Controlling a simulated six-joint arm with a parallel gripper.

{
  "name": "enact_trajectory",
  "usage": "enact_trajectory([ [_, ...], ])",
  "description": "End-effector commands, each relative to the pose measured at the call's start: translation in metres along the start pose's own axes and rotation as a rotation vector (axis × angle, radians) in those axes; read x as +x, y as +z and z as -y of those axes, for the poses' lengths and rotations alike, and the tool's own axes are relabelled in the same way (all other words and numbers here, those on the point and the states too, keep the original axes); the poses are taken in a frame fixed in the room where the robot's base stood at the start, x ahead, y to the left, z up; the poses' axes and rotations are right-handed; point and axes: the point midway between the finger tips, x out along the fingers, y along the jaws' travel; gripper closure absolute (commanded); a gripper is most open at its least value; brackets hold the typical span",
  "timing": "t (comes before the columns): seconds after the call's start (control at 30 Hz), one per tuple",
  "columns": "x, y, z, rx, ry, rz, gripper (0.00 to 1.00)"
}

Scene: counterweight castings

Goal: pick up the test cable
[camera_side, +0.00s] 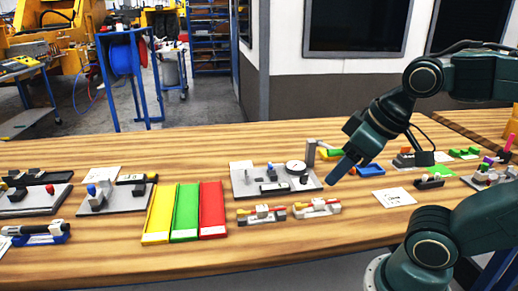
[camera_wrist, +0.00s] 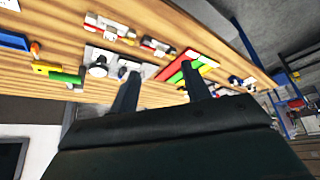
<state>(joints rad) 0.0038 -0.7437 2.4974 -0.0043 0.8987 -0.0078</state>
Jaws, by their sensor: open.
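My gripper (camera_side: 342,170) is in the air above the table, right of the grey plate with a round dial, pointing down and left. In the wrist view, its two dark fingers (camera_wrist: 161,90) are apart with nothing between them. I cannot tell for certain which item is the test cable. Two small grey holders with red and yellow parts, one left (camera_side: 261,214) and one right (camera_side: 317,208), sit at the table's front. They also show in the wrist view (camera_wrist: 158,46). A blue holder with a black-and-white piece (camera_side: 38,232) lies at the far left.
Yellow (camera_side: 160,215), green (camera_side: 186,213) and red (camera_side: 212,210) trays stand side by side on the wooden table (camera_side: 190,262). The grey dial plate (camera_side: 245,184) is behind the small holders. More fixtures lie left and right. The front strip of table is clear.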

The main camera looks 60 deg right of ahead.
Motion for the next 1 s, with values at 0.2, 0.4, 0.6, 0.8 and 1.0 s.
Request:
enact_trajectory([
  [0.2,0.007,-0.012,0.000,-0.065,-0.009,0.028,0.53],
  [0.4,0.023,-0.035,-0.003,-0.195,-0.043,0.071,0.53],
  [0.6,0.046,-0.060,-0.010,-0.341,-0.102,0.109,0.53],
  [0.8,0.074,-0.082,-0.022,-0.478,-0.177,0.126,0.53],
  [1.0,0.102,-0.099,-0.038,-0.598,-0.259,0.120,0.53],
])
